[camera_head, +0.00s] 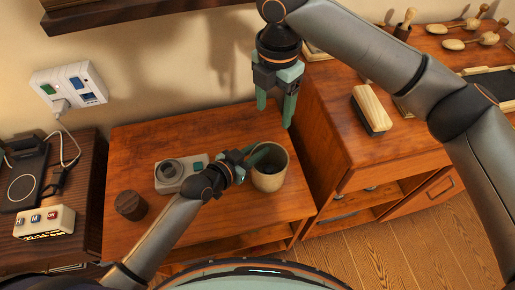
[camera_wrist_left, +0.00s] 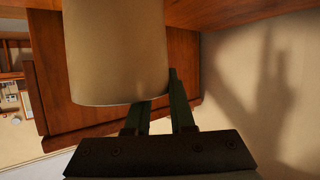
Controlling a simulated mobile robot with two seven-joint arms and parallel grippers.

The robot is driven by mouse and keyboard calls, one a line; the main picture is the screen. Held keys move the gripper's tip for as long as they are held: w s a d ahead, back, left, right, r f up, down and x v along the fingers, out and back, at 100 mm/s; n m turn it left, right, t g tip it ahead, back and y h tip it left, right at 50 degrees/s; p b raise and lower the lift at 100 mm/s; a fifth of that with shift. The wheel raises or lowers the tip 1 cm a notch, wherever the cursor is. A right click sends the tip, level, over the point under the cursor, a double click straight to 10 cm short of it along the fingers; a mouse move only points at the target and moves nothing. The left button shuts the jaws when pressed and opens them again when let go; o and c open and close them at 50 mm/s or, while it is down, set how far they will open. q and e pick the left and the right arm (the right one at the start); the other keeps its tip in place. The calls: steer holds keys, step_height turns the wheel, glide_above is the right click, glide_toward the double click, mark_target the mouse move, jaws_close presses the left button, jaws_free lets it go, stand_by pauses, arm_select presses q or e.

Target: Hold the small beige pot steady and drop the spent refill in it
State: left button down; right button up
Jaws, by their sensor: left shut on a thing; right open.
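The small beige pot (camera_head: 271,184) stands upright near the right edge of the low wooden table. Its mouth faces up and its inside is dark; I cannot tell what lies in it. My left gripper (camera_head: 257,155) is shut on the pot's left side near the rim. In the left wrist view the pot (camera_wrist_left: 115,50) fills the upper left, and the left gripper's fingers (camera_wrist_left: 160,112) meet it. My right gripper (camera_head: 276,103) is open, pointing down above and behind the pot, with nothing visible between its fingers. I cannot make out a spent refill.
A grey device with a round socket (camera_head: 180,174) and a dark wooden cylinder (camera_head: 130,205) are on the table (camera_head: 225,215). A brush (camera_head: 372,109) lies on the higher cabinet at right. A white unit (camera_head: 68,85) is on the wall. The table's back is clear.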

arm_select(q)
steer(key=shift+s+f, duration=0.15)
steer(key=shift+f, duration=0.1)
steer(key=c, duration=0.7)
jaws_free()
steer(key=shift+r, duration=0.15)
steer(key=v, duration=1.2)
